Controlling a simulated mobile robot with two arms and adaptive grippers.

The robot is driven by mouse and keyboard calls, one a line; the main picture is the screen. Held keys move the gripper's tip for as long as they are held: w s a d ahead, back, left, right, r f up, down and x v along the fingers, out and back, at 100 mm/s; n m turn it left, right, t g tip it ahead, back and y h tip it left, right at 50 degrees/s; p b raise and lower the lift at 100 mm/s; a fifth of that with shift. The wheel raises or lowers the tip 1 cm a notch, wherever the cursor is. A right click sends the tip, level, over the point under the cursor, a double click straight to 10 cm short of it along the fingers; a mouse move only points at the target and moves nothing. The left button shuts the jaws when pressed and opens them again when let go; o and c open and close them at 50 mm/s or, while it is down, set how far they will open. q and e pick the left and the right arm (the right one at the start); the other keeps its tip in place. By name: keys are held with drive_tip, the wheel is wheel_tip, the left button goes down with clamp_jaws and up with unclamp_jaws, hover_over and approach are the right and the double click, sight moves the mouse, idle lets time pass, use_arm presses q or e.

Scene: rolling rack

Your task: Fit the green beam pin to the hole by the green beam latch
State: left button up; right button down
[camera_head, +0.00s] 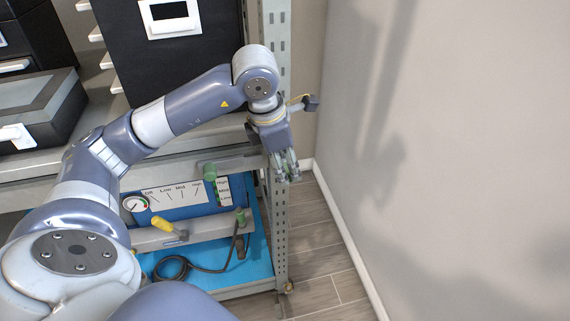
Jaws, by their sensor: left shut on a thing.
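My left gripper (289,176) hangs at the rack's right upright, fingers pointing down. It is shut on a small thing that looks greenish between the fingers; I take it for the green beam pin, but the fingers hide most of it. A green knob or handle (210,172) sits at the left end of a grey-green bar in front of the panel. Another green piece (240,216) stands on the grey lower beam (205,231), near its right end. I cannot tell which is the green beam latch. The hole is not clearly seen. My right gripper is out of view.
The perforated rack upright (281,235) stands close beside the gripper. A yellow-handled lever (163,224) is on the lower beam. A dark cable (205,268) lies on the blue shelf (255,272). A gauge panel (175,203) is behind. The wall (450,150) bounds the right.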

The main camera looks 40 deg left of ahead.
use_arm(q)
drive_tip(key=shift+w+a, duration=0.75)
drive_tip(key=shift+a, duration=0.15)
drive_tip(key=shift+s+d, duration=0.1)
drive_tip(key=shift+d, duration=0.05)
drive_tip(key=shift+s+d, duration=1.15)
drive_tip(key=shift+d, duration=0.2)
drive_tip(key=shift+s+a+b, duration=0.1)
drive_tip(key=shift+a+b, duration=0.05)
drive_tip(key=shift+b, duration=0.3)
idle(0.3)
